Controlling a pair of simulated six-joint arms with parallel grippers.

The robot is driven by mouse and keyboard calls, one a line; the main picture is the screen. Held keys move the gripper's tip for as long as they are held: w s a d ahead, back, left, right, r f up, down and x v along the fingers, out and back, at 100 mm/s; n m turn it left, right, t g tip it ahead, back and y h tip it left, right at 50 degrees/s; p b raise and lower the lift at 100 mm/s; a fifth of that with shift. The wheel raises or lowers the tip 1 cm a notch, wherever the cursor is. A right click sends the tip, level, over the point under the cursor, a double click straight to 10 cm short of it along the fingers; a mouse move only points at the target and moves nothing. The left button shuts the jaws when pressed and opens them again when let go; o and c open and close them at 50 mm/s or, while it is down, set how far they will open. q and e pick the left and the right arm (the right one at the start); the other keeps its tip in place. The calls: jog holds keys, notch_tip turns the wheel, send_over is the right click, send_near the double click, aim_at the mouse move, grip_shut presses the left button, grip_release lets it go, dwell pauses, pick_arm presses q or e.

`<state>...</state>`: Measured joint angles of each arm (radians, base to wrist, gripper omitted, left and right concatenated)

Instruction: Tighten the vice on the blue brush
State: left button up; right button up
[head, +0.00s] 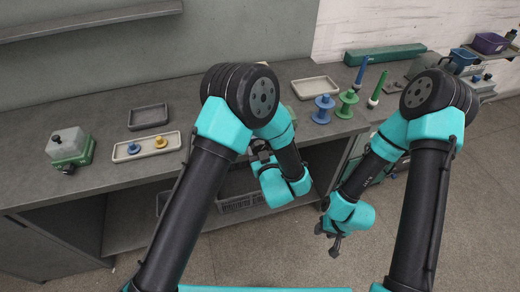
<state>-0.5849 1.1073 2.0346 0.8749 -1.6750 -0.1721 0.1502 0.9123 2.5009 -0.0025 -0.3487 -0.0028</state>
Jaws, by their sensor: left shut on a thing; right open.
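My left gripper (259,149) is at the front edge of the bench, below the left arm's big joint. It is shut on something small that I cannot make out. A slim blue upright piece (361,72) stands at the back of the bench, perhaps the blue brush, but I cannot tell. My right gripper (333,243) is open and empty, pointing down over the floor in front of the bench.
On the grey bench (100,190) are a green device with a pale block (70,147), a tray with blue and yellow pieces (147,146), a dark tray (148,116), an empty pale tray (316,87), blue (323,109) and green (347,103) spools and a green tapered piece (377,89).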

pick_arm(q)
jog(key=shift+a+m, duration=0.1)
jog(key=shift+m, duration=2)
jog(key=o, duration=0.9)
jog(key=shift+s, duration=0.1)
jog(key=v, duration=1.7)
jog(key=shift+s, duration=0.15)
